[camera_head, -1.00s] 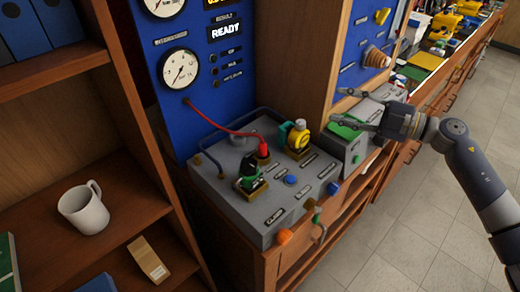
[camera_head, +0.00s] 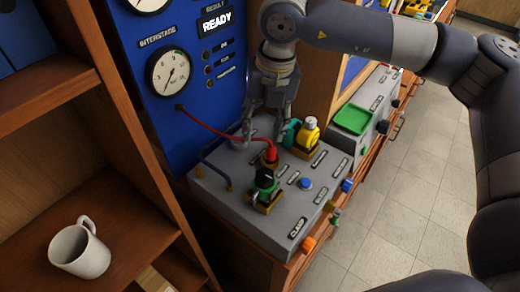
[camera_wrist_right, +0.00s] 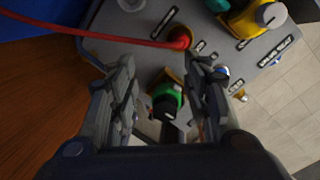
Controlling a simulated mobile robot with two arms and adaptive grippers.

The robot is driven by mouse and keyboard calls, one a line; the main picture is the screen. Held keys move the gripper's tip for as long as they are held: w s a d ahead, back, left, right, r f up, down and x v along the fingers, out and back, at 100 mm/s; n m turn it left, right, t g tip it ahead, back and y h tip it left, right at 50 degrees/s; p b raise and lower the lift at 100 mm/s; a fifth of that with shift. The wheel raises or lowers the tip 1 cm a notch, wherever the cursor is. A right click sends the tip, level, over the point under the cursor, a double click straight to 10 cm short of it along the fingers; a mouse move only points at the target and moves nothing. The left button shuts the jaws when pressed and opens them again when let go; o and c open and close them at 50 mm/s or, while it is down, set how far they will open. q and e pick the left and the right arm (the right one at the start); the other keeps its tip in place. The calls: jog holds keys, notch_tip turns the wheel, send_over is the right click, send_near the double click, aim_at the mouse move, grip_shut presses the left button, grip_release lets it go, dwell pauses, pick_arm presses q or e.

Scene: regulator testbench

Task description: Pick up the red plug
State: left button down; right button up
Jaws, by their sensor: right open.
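The red plug (camera_head: 270,154) stands upright in a brass-coloured socket on the grey bench block (camera_head: 222,168). A red hose (camera_head: 215,131) runs from it to the blue panel. My right gripper (camera_head: 265,133) points down just behind and above the plug, its fingers apart and empty. In the right wrist view, the plug (camera_wrist_right: 181,38) lies beyond the open fingertips (camera_wrist_right: 160,62), nearer the right finger. Whether a finger touches the plug or hose I cannot tell. My left gripper is in neither view.
A green-and-black fitting (camera_head: 265,184) stands in front of the plug, and a yellow fitting (camera_head: 307,134) stands close on its right. The blue gauge panel (camera_head: 190,105) rises behind. A white mug (camera_head: 80,250) sits on the left shelf. A green tray (camera_head: 353,119) lies further right.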

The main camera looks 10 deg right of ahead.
jog(key=d, duration=0.1)
jog(key=h+p, duration=0.1)
jog(key=p, duration=0.1)
send_over(271, 148)
jog(key=shift+t, duration=0.3)
jog(key=f, duration=0.4)
jog(key=shift+s+a+f, duration=0.2)
jog(key=shift+a+f, duration=0.05)
jog(key=shift+f, duration=0.15)
jog(key=f+p, duration=0.1)
jog(key=f, duration=0.2)
jog(key=f+p, duration=0.1)
jog(key=shift+w+d+f+p, duration=0.1)
jog(key=shift+d+f+p, duration=0.1)
jog(key=shift+d+p, duration=0.1)
jog(key=shift+w+f, duration=0.15)
jog(key=shift+f, duration=0.3)
grip_shut()
